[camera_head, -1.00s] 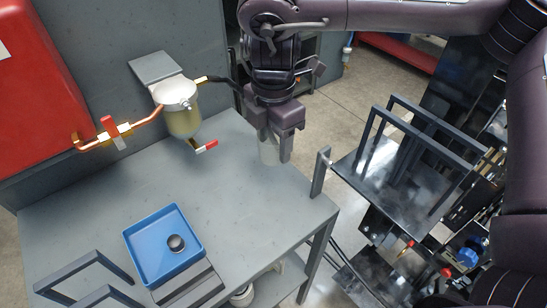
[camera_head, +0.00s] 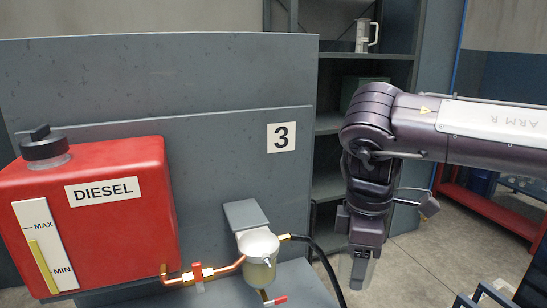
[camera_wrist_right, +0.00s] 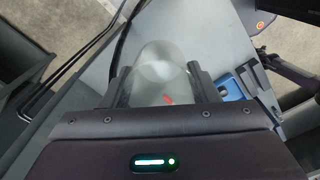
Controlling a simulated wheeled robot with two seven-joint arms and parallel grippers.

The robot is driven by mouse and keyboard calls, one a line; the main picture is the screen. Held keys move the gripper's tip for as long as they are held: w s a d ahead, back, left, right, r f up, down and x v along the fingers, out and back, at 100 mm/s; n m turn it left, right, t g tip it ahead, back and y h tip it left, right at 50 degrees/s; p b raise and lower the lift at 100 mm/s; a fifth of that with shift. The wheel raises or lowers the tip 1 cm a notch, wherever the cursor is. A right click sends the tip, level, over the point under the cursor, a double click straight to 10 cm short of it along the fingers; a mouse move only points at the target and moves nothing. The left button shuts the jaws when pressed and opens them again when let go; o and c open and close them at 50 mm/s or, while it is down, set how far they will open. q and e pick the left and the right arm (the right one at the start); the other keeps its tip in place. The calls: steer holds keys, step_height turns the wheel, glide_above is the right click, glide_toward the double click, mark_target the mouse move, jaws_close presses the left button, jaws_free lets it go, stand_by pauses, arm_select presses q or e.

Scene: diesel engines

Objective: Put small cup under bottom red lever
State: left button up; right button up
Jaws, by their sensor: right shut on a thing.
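In the head view, the bottom red lever (camera_head: 280,300) sticks out below the fuel filter bowl (camera_head: 257,272), near the lower edge. Another red lever (camera_head: 197,266) sits on the brass valve of the copper pipe to its left. My right gripper (camera_head: 360,272) points down to the right of the filter, apart from it. In the right wrist view, its fingers are shut on the small cup (camera_wrist_right: 160,75), a clear, see-through cup. The cup is hard to make out in the head view.
The red diesel tank (camera_head: 110,215) stands at left against a grey panel marked 3. A black hose (camera_head: 325,262) runs from the filter toward my right gripper. A jug (camera_head: 364,35) stands on the shelf behind. The blue tray (camera_wrist_right: 232,87) shows in the right wrist view.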

steer(key=w+d+f+m, duration=0.1)
steer(key=w+d+m, duration=0.3)
steer(key=m, duration=1)
steer(key=shift+w+f+m+p, duration=0.25)
steer(key=shift+f+m+p, duration=0.05)
steer(key=shift+m+p, duration=0.15)
